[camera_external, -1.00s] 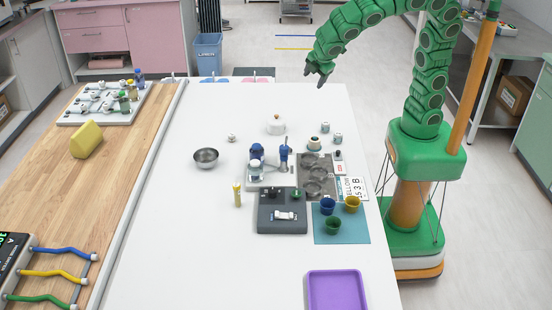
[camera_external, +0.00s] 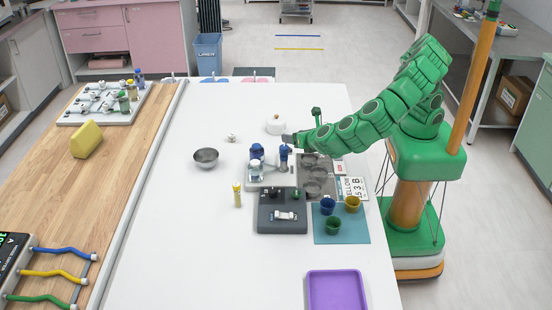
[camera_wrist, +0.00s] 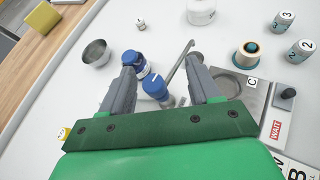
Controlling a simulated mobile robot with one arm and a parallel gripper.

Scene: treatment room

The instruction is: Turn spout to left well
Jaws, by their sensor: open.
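A silver spout tube (camera_wrist: 179,62) slants from beside a blue-topped post (camera_wrist: 155,87) up and right in the wrist view. The post also shows in the external view (camera_external: 284,160), on a white base (camera_external: 270,184) beside blue-capped bottles (camera_external: 257,152). My gripper (camera_wrist: 160,62) is open, with one grey finger on each side of the post and spout. Contact cannot be told. From outside, my gripper (camera_external: 289,139) is just above and behind the post. A grey plate with round wells (camera_external: 329,184) lies to the right; which well is the left one is unclear.
A metal bowl (camera_external: 206,158) stands left. A white lidded pot (camera_external: 275,127) is behind my gripper. A dark scale (camera_external: 282,222), coloured cups on a blue mat (camera_external: 357,236) and a purple tray (camera_external: 336,289) are nearer the front. The table's left side is largely clear.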

